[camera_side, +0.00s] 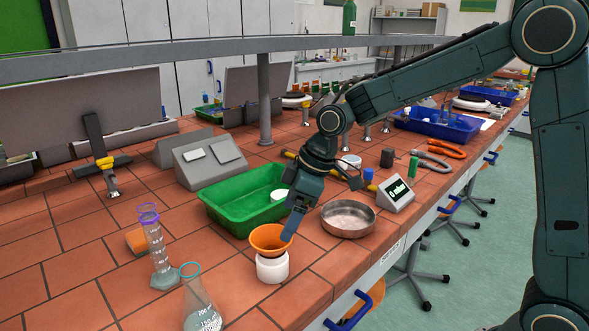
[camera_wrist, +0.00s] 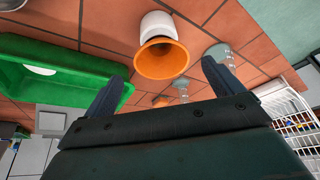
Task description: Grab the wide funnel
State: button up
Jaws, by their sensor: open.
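The wide funnel (camera_side: 268,238) is orange and sits mouth up on a white jar (camera_side: 272,267) near the front edge of the tiled bench. In the wrist view the orange funnel (camera_wrist: 161,58) is ahead of the fingers, with the white jar (camera_wrist: 158,24) behind it. My gripper (camera_side: 290,228) points down at the funnel's right side, and one finger overlaps the rim in the side view. In the wrist view my gripper (camera_wrist: 160,80) is open, its two fingers apart and nothing between them. I cannot tell whether a finger touches the funnel.
A green tray (camera_side: 225,205) lies behind the funnel. A round metal dish (camera_side: 348,217) is to its right, with a small scale (camera_side: 396,194) beyond. A measuring cylinder (camera_side: 157,250) and a conical flask (camera_side: 200,305) stand to the left. Bare tiles lie at the front.

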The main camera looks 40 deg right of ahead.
aim_at(274, 248)
jog(key=shift+x, duration=2.5)
jog(key=shift+x, duration=2.6)
jog(key=shift+s+d, duration=0.1)
jog(key=shift+c, duration=0.2)
jog(key=c, duration=0.7)
